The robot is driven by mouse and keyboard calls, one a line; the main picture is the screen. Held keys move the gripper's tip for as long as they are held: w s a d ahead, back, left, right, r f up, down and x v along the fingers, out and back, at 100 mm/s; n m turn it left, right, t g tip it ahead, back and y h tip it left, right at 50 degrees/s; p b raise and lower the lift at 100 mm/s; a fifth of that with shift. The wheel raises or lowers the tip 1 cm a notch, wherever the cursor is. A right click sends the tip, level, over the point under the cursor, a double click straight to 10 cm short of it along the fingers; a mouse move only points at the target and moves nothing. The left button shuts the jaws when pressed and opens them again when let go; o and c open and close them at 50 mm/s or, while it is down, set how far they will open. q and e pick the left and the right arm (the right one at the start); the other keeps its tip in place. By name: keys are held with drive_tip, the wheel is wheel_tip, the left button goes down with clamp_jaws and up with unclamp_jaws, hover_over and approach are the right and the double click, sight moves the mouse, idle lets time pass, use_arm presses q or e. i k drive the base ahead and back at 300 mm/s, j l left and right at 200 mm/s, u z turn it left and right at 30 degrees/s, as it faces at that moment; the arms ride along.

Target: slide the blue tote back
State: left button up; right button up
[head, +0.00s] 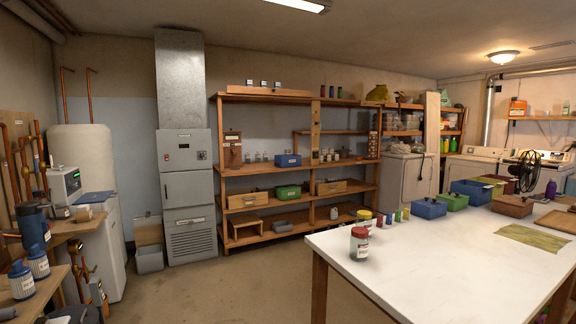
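Several blue containers show in the head view, and I cannot tell which one is the task's blue tote. A small open blue bin (429,209) stands on the white table at right. A larger blue tote (468,192) stands behind it, farther back on the same table. Another blue box (288,160) sits on the middle level of the wooden shelf against the back wall. All stand upright. Neither of my grippers can be made out in this view.
The white table (430,258) fills the right foreground; its front half is mostly clear. A red-lidded jar (359,246) stands near its left edge. A green bin (451,201) and brown bin (513,206) stand beside the blue bins. Open floor (240,285) lies left of the table.

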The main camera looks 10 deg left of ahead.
sight(283, 161)
drive_tip(key=i+u, duration=0.25)
drive_tip(key=i+j+u, duration=0.35)
drive_tip(key=i, duration=0.45)
drive_tip(key=i+u, duration=0.3)
drive_tip(key=i, duration=0.5)
drive_tip(key=i+u, duration=0.35)
drive_tip(key=i, duration=0.45)
drive_tip(key=i+l+z, duration=0.15)
drive_tip(key=i+z, duration=0.15)
drive_tip(key=i, duration=0.15)
drive_tip(key=i+z, duration=0.3)
drive_tip(key=i, duration=0.2)
drive_tip(key=i+z, duration=0.35)
drive_tip(key=i+j+z, duration=0.3)
drive_tip(key=i, duration=0.25)
drive_tip(key=i+j+z, duration=0.3)
drive_tip(key=i, duration=0.15)
drive_tip(key=i+l+z, duration=0.25)
drive_tip(key=i, duration=0.6)
drive_tip(key=i+z, duration=0.3)
drive_tip(key=i, duration=0.55)
